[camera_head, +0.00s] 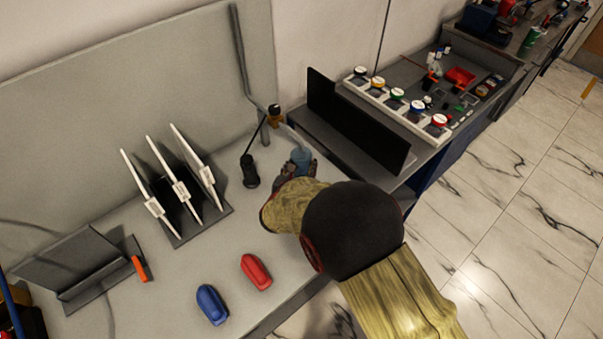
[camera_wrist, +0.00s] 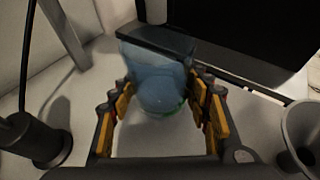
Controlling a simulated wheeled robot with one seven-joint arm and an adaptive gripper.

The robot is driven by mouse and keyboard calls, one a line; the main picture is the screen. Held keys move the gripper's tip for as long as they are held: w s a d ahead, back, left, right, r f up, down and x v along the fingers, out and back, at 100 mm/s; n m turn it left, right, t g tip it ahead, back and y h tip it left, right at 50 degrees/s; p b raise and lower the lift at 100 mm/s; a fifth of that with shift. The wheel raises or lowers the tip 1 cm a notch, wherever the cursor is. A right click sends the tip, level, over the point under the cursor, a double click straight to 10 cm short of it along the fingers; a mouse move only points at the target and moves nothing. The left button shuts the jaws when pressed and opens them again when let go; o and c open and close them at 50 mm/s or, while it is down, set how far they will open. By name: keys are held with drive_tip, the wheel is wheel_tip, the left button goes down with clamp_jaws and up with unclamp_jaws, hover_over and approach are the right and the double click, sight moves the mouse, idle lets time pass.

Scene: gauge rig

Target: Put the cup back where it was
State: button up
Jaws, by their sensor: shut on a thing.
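A translucent blue cup (camera_wrist: 158,78) sits between the yellow-padded fingers of my gripper (camera_wrist: 161,105) in the wrist view. The fingers are shut on its sides. In the head view the cup (camera_head: 301,156) shows as a small blue patch at the right end of the grey bench, just beyond my gripper (camera_head: 299,168). My own arm hides much of the gripper there. I cannot tell whether the cup's base touches the bench.
A black stand with a thin stem (camera_head: 250,172) is close left of the cup. A black panel (camera_head: 355,125) stands behind, right. A grey funnel-shaped thing (camera_wrist: 302,132) is at right in the wrist view. Red (camera_head: 256,272) and blue (camera_head: 212,304) objects lie at the bench front.

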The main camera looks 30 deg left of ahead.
sight(301, 172)
drive_tip(key=shift+w+f+b, duration=0.15)
drive_tip(key=shift+f+b, duration=0.45)
drive_tip(key=shift+f, duration=1.1)
drive_tip(key=shift+f, duration=0.25)
drive_tip(key=o, duration=1.1)
drive_tip(key=shift+r, duration=0.1)
drive_tip(key=shift+o, duration=0.2)
drive_tip(key=shift+r, duration=0.25)
drive_tip(key=p+v, duration=0.2)
drive_tip(key=v, duration=1)
drive_tip(key=shift+f+p, duration=0.15)
drive_tip(key=shift+p, duration=0.15)
